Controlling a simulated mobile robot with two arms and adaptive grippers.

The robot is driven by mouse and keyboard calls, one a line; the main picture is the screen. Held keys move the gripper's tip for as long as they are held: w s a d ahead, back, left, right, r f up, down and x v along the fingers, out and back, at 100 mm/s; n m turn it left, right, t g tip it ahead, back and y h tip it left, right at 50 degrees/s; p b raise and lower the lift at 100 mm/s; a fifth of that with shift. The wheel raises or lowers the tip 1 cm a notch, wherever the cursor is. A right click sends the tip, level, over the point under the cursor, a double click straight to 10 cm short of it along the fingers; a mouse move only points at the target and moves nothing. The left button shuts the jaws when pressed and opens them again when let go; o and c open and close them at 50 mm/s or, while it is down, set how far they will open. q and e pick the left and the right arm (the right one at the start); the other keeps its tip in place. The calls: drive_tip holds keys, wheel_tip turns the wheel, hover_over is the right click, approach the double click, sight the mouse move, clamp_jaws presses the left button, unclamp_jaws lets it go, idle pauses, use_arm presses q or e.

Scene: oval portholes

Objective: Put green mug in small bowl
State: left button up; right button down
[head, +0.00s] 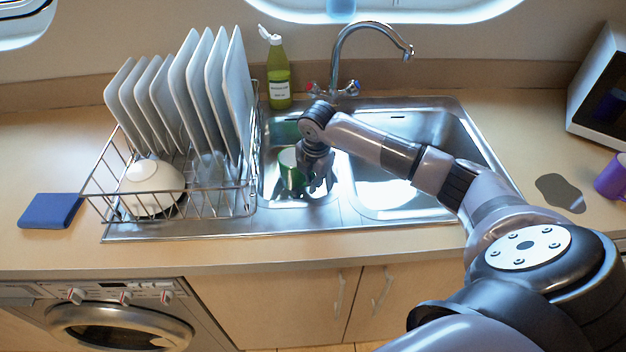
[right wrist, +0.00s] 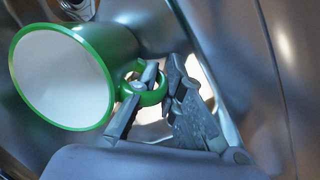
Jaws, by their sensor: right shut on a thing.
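The green mug (head: 290,167) is in the left sink basin in the head view, partly hidden by my right gripper (head: 318,184). In the right wrist view the mug (right wrist: 62,80) lies tilted with its white inside facing the camera. My right gripper (right wrist: 162,72) is shut on its green ring handle. I cannot tell whether the mug touches the basin floor. A white bowl (head: 152,188) sits in the dish rack at the left, seemingly upside down or steeply tilted. My left gripper is not in view.
The wire dish rack (head: 228,198) holds several upright white plates (head: 205,85) just left of the basin. A tap (head: 362,28) arches behind the sink, with a green bottle (head: 278,75) beside it. A blue sponge-like block (head: 50,211) lies left; a purple mug (head: 612,176) stands right.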

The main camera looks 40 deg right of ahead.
drive_tip(key=c, duration=1.7)
unclamp_jaws()
drive_tip(key=shift+r, duration=0.55)
wheel_tip(320, 180, up, 11)
drive_tip(key=s+b, duration=0.1)
drive_tip(key=s, duration=0.1)
drive_tip(key=shift+a+b, duration=0.4)
